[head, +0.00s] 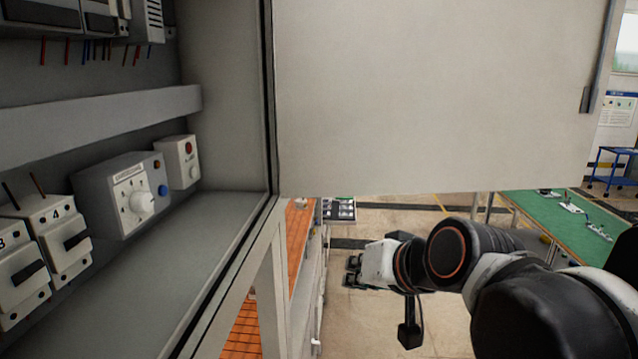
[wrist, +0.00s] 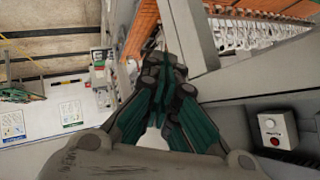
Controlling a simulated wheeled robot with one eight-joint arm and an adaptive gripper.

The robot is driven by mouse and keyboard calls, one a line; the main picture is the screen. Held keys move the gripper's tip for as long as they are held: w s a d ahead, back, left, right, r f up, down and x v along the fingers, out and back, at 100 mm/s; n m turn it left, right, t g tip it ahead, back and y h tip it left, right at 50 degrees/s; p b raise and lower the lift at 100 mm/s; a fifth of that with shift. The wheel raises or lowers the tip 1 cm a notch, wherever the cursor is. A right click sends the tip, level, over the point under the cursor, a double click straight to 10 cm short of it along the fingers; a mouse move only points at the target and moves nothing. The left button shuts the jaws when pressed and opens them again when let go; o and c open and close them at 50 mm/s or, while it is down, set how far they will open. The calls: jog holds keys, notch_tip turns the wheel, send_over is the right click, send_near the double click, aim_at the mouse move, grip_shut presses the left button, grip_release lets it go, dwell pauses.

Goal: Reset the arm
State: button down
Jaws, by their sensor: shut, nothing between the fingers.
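My arm reaches in from the right in the head view, below the open cabinet door. My gripper (head: 354,271) is at its far end, to the right of the cabinet frame and over the floor, touching nothing that I can see. In the wrist view my gripper (wrist: 165,72) has its dark and green fingers drawn together, with nothing between them.
An open grey cabinet (head: 230,210) fills the left, holding a knob box (head: 125,195), a red-button box (head: 178,162) and numbered breakers (head: 55,240). Its large door (head: 430,95) hangs above my arm. A green-topped table (head: 575,220) stands right. Floor shows between.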

jog(key=s+d+f+g+h, duration=0.2)
jog(key=s+d+f+h, duration=0.3)
jog(key=s+d+f, duration=0.8)
notch_tip(320, 180, down, 34)
jog(key=w+d+b, duration=0.1)
jog(key=b, duration=3.4)
jog(key=shift+d+f, duration=0.15)
jog(key=shift+w, duration=0.1)
